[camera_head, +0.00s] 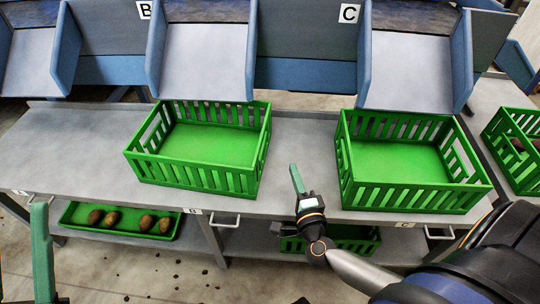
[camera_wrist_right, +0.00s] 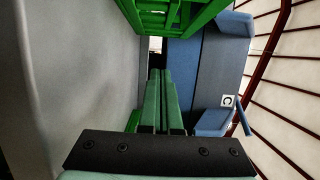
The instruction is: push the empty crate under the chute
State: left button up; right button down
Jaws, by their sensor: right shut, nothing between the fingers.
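Two empty green crates stand on the grey bench: the left crate (camera_head: 196,183) in front of the chute (camera_head: 205,60) right of sign B, and the right crate (camera_head: 415,199) in front of the chute (camera_head: 410,70) right of sign C. Each crate's back rim shows close to its chute's lip. My right gripper (camera_head: 294,178) is shut and empty, between the two crates near the bench's front edge. In the right wrist view its fingers (camera_wrist_right: 165,100) are together, and a green crate (camera_wrist_right: 170,18) shows beyond them at the top. My left gripper (camera_head: 42,250) shows only in part at the lower left.
A low green tray (camera_head: 75,213) with several potatoes sits on the shelf below. Another green crate (camera_head: 345,240) is down there behind my right gripper. A further crate (camera_head: 515,145) with potatoes stands at the far right. The bench (camera_head: 75,150) is clear at the left.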

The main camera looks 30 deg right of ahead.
jog(key=b+x, duration=0.1)
jog(key=x, duration=0.6)
jog(key=shift+w+f+b, duration=0.1)
jog(key=shift+w+b, duration=0.05)
jog(key=shift+b, duration=0.2)
jog(key=w+a+b, duration=0.1)
jog(key=w+a, duration=0.1)
jog(key=shift+a, duration=0.35)
jog(key=shift+w+a, duration=0.2)
jog(key=shift+a, duration=0.2)
